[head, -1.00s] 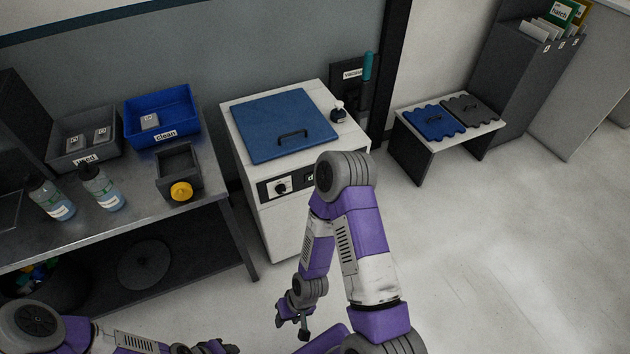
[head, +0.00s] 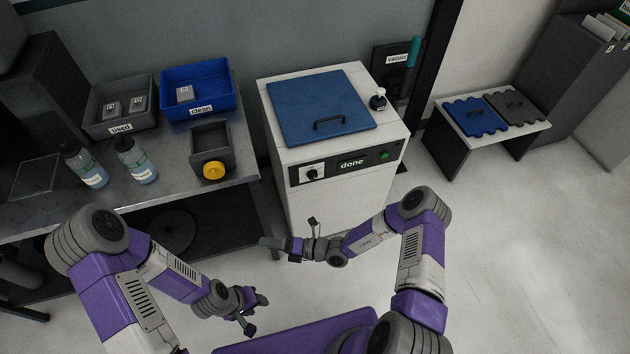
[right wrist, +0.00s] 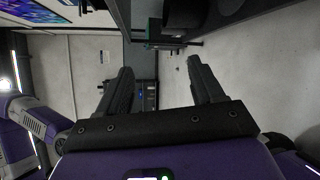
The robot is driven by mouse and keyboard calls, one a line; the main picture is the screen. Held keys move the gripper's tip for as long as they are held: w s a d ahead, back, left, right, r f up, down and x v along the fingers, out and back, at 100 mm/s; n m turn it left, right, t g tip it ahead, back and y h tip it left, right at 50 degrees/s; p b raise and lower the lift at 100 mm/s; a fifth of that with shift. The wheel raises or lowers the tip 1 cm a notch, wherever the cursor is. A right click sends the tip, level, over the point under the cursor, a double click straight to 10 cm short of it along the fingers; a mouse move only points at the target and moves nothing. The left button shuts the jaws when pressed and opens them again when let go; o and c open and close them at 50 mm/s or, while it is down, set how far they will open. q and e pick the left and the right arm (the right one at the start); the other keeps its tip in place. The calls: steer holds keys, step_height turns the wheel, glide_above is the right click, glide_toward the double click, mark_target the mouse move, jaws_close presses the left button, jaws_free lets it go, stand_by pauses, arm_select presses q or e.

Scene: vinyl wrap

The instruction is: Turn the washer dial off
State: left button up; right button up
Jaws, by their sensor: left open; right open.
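The washer (head: 338,208) is a white cabinet with a blue lid (head: 318,105) in the middle of the head view. Its front panel carries a dark dial (head: 312,174) on a white plate at the left, a display (head: 352,163) reading "done" and a green button (head: 384,155). My right gripper (head: 268,242) is open and empty, in front of the washer's lower left, below the dial and apart from it. It also shows open in the right wrist view (right wrist: 160,85). My left gripper (head: 256,313) is open and empty, lower and nearer to me.
A bench on the left holds a grey "used" bin (head: 118,118), a blue "clean" bin (head: 213,104), bottles (head: 135,160) and a dark box with a yellow knob (head: 213,170). A low stand (head: 463,126) is at the right. Floor on the right is clear.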

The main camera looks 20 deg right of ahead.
steer(key=w+d+m+t+h, duration=0.5)
steer(key=w+d+m+t, duration=0.3)
steer(key=w+m, duration=0.25)
steer(key=m+t+h, duration=0.3)
steer(key=m+h, duration=0.6)
steer(key=m, duration=0.2)
glide_toward(313, 178)
steer(key=w, duration=0.1)
steer(key=w+b, duration=0.2)
steer(key=w, duration=0.5)
steer(key=shift+w+a+r, duration=0.1)
steer(key=shift+w, duration=0.1)
steer(key=c, duration=1.1)
steer(key=shift+o, duration=0.2)
